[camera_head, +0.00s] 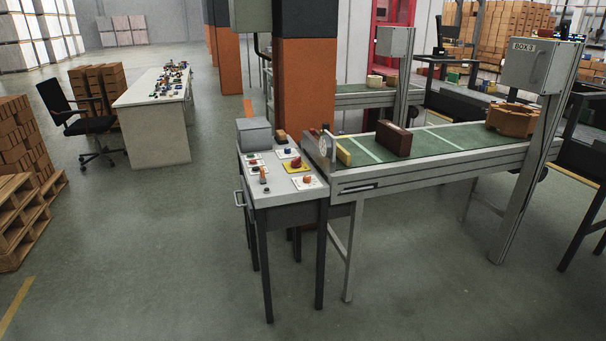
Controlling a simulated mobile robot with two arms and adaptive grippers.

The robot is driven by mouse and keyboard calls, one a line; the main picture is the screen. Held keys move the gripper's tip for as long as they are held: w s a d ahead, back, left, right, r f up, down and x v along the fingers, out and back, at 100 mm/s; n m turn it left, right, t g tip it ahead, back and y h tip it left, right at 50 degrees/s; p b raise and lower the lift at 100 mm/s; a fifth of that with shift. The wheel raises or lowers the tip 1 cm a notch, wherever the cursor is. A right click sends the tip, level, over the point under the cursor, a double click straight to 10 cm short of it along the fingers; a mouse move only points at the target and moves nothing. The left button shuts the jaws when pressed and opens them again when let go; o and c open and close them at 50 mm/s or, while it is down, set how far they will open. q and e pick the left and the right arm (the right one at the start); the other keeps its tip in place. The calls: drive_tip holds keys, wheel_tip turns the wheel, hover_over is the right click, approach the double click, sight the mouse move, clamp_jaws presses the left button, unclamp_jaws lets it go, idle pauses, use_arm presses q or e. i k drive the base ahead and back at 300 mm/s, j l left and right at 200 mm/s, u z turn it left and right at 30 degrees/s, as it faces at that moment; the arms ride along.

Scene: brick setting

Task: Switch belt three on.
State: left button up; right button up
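A conveyor with a green belt (460,139) stands right of centre. A grey box marked "BOX 3" (530,66) is fixed to a post at its right end. A small grey control table (281,191) stands at the belt's left end. On its top are several switches on small plates, among them a red knob on a yellow plate (296,163), an orange knob (307,180), a blue knob (287,151) and an upright orange-tipped lever (263,176). Their labels are too small to read, and their settings cannot be told. Neither of my grippers is in view.
A brown case (393,139) and a brown wooden piece (513,119) sit on the belt. An orange pillar (306,85) rises behind the table. A white desk (155,125), black chair (85,115) and pallets (22,220) are at left. The floor in front is clear.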

sight(295, 163)
drive_tip(key=i+l+u, duration=0.1)
drive_tip(key=i, duration=0.35)
drive_tip(key=i+j+u, duration=0.1)
drive_tip(key=i, duration=0.3)
drive_tip(key=i+j+u, duration=0.1)
drive_tip(key=i+j, duration=0.15)
drive_tip(key=i, duration=0.15)
drive_tip(key=i+j+u, duration=0.1)
drive_tip(key=i, duration=0.35)
drive_tip(key=i+l+u, duration=0.15)
drive_tip(key=i+l, duration=0.35)
